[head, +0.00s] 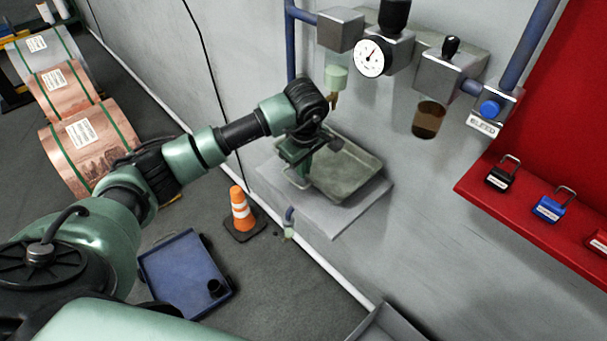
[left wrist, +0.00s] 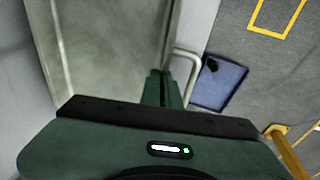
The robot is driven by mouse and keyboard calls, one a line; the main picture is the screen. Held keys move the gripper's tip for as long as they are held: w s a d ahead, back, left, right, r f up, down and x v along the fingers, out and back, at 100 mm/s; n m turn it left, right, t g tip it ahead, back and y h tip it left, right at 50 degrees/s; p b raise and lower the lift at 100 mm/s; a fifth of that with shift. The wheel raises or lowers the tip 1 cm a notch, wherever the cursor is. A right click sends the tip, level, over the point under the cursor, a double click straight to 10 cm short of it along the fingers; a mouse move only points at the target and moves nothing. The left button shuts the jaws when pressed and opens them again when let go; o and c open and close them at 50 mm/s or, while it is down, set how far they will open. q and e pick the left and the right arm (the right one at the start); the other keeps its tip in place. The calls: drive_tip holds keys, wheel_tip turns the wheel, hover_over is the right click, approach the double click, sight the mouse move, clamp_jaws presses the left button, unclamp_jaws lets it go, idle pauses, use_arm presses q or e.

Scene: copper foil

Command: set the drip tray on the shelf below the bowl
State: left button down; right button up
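The drip tray (head: 347,172) is a shallow grey-green metal pan with a wire handle. It lies on or just above the grey wall shelf (head: 335,221); I cannot tell whether it fully rests there. A pale green bowl (head: 336,78) hangs under the wall unit, above the tray's back left part. My left gripper (head: 302,172) is at the tray's left, handle side. In the left wrist view its fingers (left wrist: 161,75) are close together on the near edge of the tray (left wrist: 110,50), beside the handle loop. The fingertips' contact is partly hidden. My right gripper is out of view.
An amber bowl (head: 428,120) hangs further right, beside a red lock board (head: 540,222). A pressure gauge (head: 370,57) sits above. On the floor are an orange cone (head: 241,211) and a blue tray (head: 180,270). Copper coils (head: 85,145) stand at left.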

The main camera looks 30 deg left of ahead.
use_arm(q)
wheel_tip(320, 180, down, 3)
drive_tip(key=shift+f+p, duration=0.15)
drive_tip(key=shift+p, duration=0.2)
drive_tip(key=shift+f, duration=0.2)
drive_tip(key=c, duration=1.7)
unclamp_jaws()
